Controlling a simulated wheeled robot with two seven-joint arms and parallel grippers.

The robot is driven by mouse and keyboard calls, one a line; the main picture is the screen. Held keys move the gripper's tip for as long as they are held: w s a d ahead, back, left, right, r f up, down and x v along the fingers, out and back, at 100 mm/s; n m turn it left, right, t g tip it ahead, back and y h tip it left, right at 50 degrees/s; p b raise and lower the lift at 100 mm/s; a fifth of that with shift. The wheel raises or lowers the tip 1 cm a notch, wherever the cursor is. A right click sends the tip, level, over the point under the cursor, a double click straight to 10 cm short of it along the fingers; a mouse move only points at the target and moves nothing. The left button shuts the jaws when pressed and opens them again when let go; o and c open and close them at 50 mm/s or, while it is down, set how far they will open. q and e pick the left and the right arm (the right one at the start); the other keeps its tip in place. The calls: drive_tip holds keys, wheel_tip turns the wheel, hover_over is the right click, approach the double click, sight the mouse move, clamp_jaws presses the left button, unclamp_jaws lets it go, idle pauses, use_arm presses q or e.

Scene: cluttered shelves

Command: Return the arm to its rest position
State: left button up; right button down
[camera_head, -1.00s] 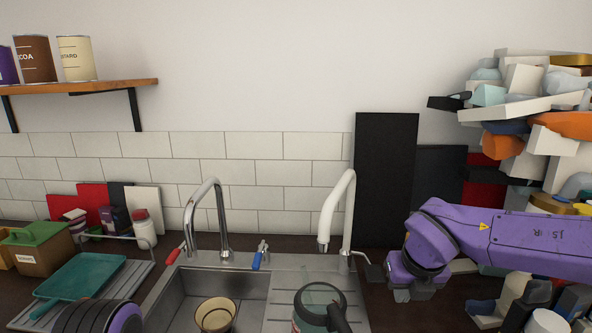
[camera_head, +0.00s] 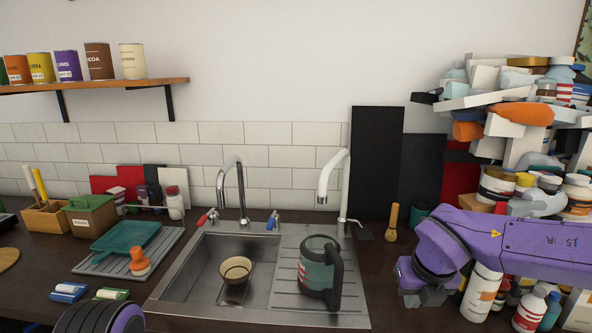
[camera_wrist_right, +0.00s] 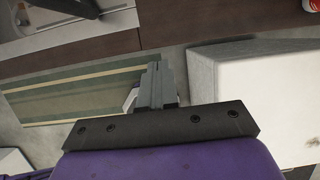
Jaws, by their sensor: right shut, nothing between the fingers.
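My right arm (camera_head: 520,240) is purple and comes in from the right edge in the head view. It is bent, with its wrist hanging over the counter right of the sink. My right gripper (camera_head: 424,297) points down there and is shut and empty. In the right wrist view its fingers (camera_wrist_right: 157,85) are pressed together, above a floor area with a striped green mat (camera_wrist_right: 75,95) and a white box-like surface (camera_wrist_right: 265,95). Part of my left arm (camera_head: 100,317) shows at the bottom left of the head view; its gripper is out of view.
The sink (camera_head: 190,285) holds a brown bowl (camera_head: 235,269). A dark green jug (camera_head: 318,270) stands on the drainboard. A tall pile of clutter (camera_head: 520,110) and bottles (camera_head: 481,292) crowd the right side by my arm. A wooden brush (camera_head: 392,222) stands behind my right gripper.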

drive_tip(key=s+d+f+n+h, duration=0.2)
drive_tip(key=s+d+f+n, duration=0.15)
drive_tip(key=f, duration=0.45)
drive_tip(key=s+d+f+n+h, duration=0.2)
drive_tip(key=f+n, duration=0.3)
drive_tip(key=f, duration=0.3)
drive_tip(key=s+d+f+n+h, duration=0.2)
drive_tip(key=d+f+n, duration=0.15)
drive_tip(key=f, duration=0.45)
drive_tip(key=s+f+n+y, duration=0.1)
drive_tip(key=s+f+n, duration=0.5)
drive_tip(key=s+n, duration=0.3)
drive_tip(key=s+a+f+n+y, duration=0.1)
drive_tip(key=s+f+n+y, duration=0.1)
drive_tip(key=s+f+n, duration=0.5)
drive_tip(key=s+n, duration=0.1)
drive_tip(key=s, duration=0.4)
drive_tip(key=shift+f+n+g, duration=0.25)
drive_tip(key=shift+n+g, duration=0.05)
drive_tip(key=shift+n, duration=0.1)
